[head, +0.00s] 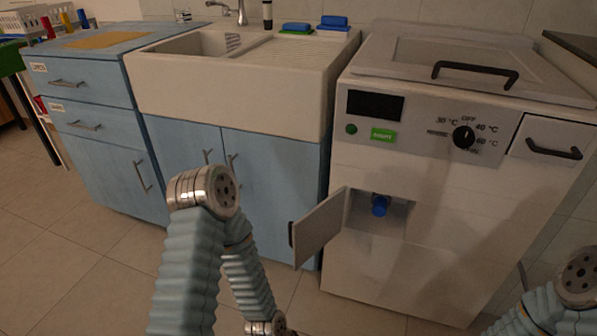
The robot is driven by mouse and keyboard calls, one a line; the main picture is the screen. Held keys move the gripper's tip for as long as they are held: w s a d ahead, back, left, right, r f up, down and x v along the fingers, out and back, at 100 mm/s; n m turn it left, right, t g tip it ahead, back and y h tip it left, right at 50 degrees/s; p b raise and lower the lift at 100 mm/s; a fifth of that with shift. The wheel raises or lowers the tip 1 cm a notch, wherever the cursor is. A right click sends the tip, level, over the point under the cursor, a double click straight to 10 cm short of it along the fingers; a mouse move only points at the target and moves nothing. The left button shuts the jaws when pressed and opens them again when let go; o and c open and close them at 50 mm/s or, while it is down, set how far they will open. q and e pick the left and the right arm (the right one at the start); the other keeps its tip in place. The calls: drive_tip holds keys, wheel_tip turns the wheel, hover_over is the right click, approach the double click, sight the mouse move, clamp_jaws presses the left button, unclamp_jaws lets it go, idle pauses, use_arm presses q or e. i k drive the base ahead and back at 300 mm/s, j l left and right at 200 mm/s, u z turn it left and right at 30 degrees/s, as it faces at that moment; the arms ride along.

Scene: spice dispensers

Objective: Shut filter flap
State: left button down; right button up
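The filter flap (320,229) is a small pale door low on the front of the white washing machine (457,194). It stands open, swung out to the left of its recess, with a dark handle at its outer edge. A blue filter knob (380,205) shows inside the open recess. My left arm bends in the lower middle, left of the flap and apart from it in the picture, and runs down out of the frame. My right arm shows only at the bottom right corner. Neither gripper is in view.
A white sink (233,99) sits over blue cabinets (181,150) left of the machine. The machine has a dial (464,137), a top lid handle (476,71) and a closed drawer (553,147). The tiled floor (75,257) is clear at the left.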

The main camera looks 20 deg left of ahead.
sight(307, 235)
drive_tip(key=i+j, duration=0.1)
drive_tip(key=j, duration=0.95)
drive_tip(key=i+j, duration=0.15)
drive_tip(key=j, duration=0.35)
drive_tip(key=i+j, duration=0.1)
drive_tip(key=j, duration=0.4)
drive_tip(key=j+z, duration=0.3)
drive_tip(key=z, duration=0.2)
drive_tip(key=j+z, duration=0.65)
drive_tip(key=z, duration=0.3)
drive_tip(key=k+l+u, duration=0.1)
drive_tip(key=u, duration=0.15)
drive_tip(key=l, duration=0.1)
